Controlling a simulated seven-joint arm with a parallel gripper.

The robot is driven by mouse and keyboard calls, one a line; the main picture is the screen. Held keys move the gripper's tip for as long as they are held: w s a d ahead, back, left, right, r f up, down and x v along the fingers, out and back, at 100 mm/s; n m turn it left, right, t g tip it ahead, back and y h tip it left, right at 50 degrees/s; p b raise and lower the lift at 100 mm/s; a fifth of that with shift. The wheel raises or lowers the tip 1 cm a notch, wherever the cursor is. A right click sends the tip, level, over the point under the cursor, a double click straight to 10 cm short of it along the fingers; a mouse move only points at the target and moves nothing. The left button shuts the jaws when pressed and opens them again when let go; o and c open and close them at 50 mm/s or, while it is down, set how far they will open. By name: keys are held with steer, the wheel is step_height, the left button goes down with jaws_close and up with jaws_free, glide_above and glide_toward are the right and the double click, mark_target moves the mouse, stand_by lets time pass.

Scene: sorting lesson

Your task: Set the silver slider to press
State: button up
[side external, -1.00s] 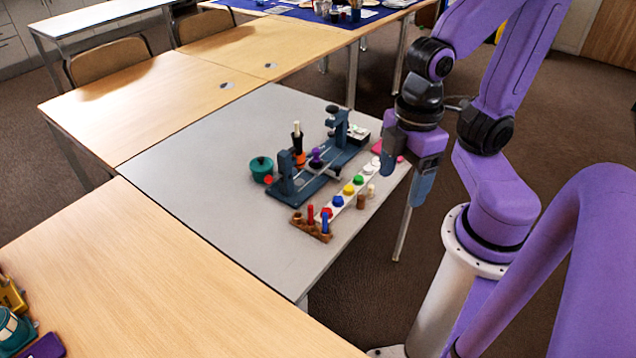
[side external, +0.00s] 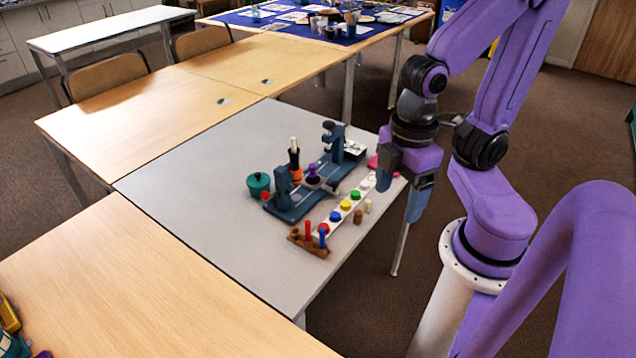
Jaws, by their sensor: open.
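A dark blue-grey rig (side external: 285,205) with two upright end posts lies along the right part of the grey table. A purple knob (side external: 312,173) stands between the posts, above a small greyish piece. The silver slider is too small to tell apart clearly from the rig's pale parts, and I can read no marked positions. My gripper (side external: 402,188) points down at the right edge of the table, with blue fingers apart and nothing visible between them. It is to the right of the rig, clear of it, in front of a pink item.
A white strip with coloured buttons (side external: 346,205) lies between rig and gripper. A brown peg holder (side external: 308,244) stands at its near end. A teal pot (side external: 258,183) and a dark bottle-like item (side external: 294,158) stand beyond the rig. The grey table's left side (side external: 200,190) is clear.

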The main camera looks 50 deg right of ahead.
steer(key=c, duration=0.5)
steer(key=w+m, duration=0.5)
steer(key=w, duration=0.4)
steer(key=m, duration=1.7)
glide_above(335, 182)
step_height(335, 182, down, 10)
steer(key=f, duration=0.1)
step_height(335, 182, down, 16)
steer(key=shift+a+f, duration=0.1)
steer(key=shift+f, duration=0.15)
